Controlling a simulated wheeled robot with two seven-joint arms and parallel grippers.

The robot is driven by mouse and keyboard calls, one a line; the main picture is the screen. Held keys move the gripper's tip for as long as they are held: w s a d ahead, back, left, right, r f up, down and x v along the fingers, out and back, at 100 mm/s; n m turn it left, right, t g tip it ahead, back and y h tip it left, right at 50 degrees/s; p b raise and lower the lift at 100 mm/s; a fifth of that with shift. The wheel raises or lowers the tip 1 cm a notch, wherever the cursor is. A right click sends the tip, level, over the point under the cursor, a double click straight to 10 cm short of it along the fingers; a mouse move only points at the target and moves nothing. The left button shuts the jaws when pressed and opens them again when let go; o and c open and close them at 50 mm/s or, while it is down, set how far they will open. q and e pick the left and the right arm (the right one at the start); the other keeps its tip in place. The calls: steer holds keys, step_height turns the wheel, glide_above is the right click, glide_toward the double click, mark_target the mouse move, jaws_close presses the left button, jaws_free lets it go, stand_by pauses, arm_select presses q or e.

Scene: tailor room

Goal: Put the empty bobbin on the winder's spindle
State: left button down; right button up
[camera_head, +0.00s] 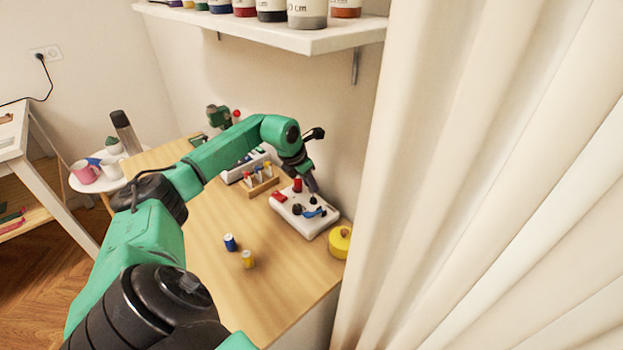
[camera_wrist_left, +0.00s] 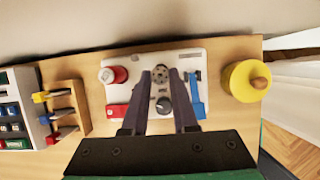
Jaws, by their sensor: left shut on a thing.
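The winder (camera_head: 318,226) is a white box on the wooden table, with a red spool, a red block, a dark knob and a blue lever on top. It also shows in the wrist view (camera_wrist_left: 118,95). My left gripper (camera_head: 314,190) reaches down over it. In the wrist view its two fingers (camera_wrist_left: 160,74) are closed on the small grey bobbin (camera_wrist_left: 160,76), a round disc with holes. The bobbin is over the back middle of the winder, behind the dark knob (camera_wrist_left: 164,106). The spindle is hidden, so I cannot tell whether the bobbin touches it. My right gripper is not in view.
Blue (camera_head: 230,242) and yellow (camera_head: 248,259) spools stand nearer. A curtain (camera_head: 430,180) hangs on the right.

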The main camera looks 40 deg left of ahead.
arm_select(q)
steer(key=x, duration=0.1)
steer(key=b+x, duration=0.1)
steer(key=shift+s+f, duration=0.15)
steer(key=shift+f, duration=0.4)
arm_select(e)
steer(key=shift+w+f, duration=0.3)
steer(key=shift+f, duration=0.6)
arm_select(q)
steer(key=shift+s, duration=0.1)
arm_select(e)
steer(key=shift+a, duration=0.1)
arm_select(q)
steer(key=shift+r, duration=0.2)
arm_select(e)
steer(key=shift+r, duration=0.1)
arm_select(q)
steer(key=shift+r+p, duration=0.65)
steer(key=shift+r, duration=0.1)
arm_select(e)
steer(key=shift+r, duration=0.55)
arm_select(q)
steer(key=shift+r, duration=0.1)
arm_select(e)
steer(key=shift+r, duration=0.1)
